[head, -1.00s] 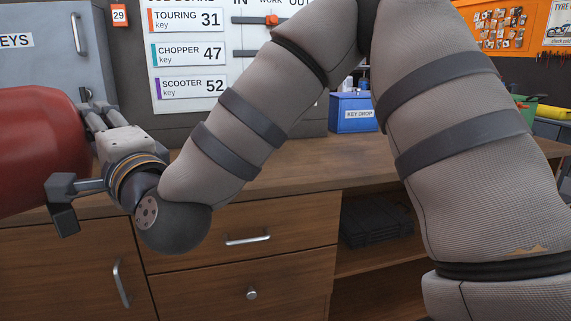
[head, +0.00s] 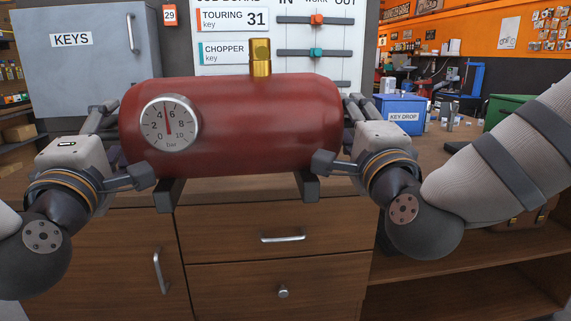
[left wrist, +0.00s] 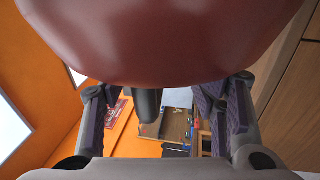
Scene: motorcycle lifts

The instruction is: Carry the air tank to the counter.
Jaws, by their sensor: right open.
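The air tank (head: 250,126) is a red cylinder lying level, with a round gauge on its left front, a brass valve on top and two dark feet below. It is in front of the wooden counter (head: 420,150) in the head view, its feet overlapping the counter's front edge and drawers. My left gripper (head: 125,140) is at its left end and my right gripper (head: 338,132) at its right end, each with fingers spread around the end. The left wrist view shows the tank (left wrist: 160,40) close above the parted fingers. Contact behind the tank is hidden.
A grey key cabinet (head: 85,90) stands at the back left. A job board (head: 225,20) is behind the tank. A blue key drop box (head: 398,114) and a green box (head: 508,108) are to the right on the counter. Drawers (head: 270,235) and an open shelf are below.

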